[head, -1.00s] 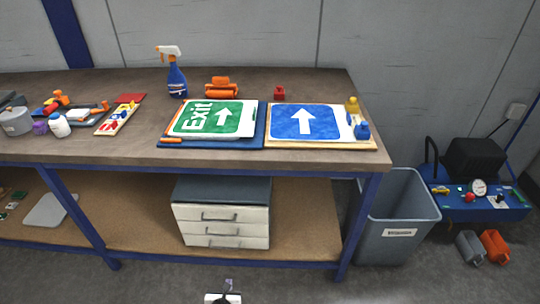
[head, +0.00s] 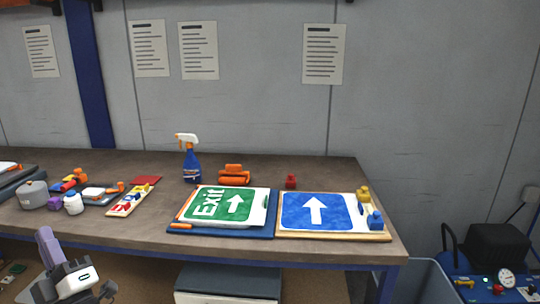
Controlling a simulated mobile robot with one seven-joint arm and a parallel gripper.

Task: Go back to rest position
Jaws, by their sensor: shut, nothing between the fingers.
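My gripper (head: 75,282) is at the lower left, in front of the bench's front edge and below the top. It is shut and empty, and it touches none of the signs. The green Exit sign (head: 233,204) lies on a blue board (head: 258,228) near the bench front. The blue sign with a white up arrow (head: 332,211) lies to its right on a wooden board (head: 375,236).
The workbench (head: 270,173) carries a spray bottle (head: 191,163), an orange tool (head: 234,174), a red piece (head: 291,181), a grey pot (head: 33,195) and a white bottle (head: 73,204). A grey bin (head: 425,280) and blue cart (head: 490,290) stand at the right.

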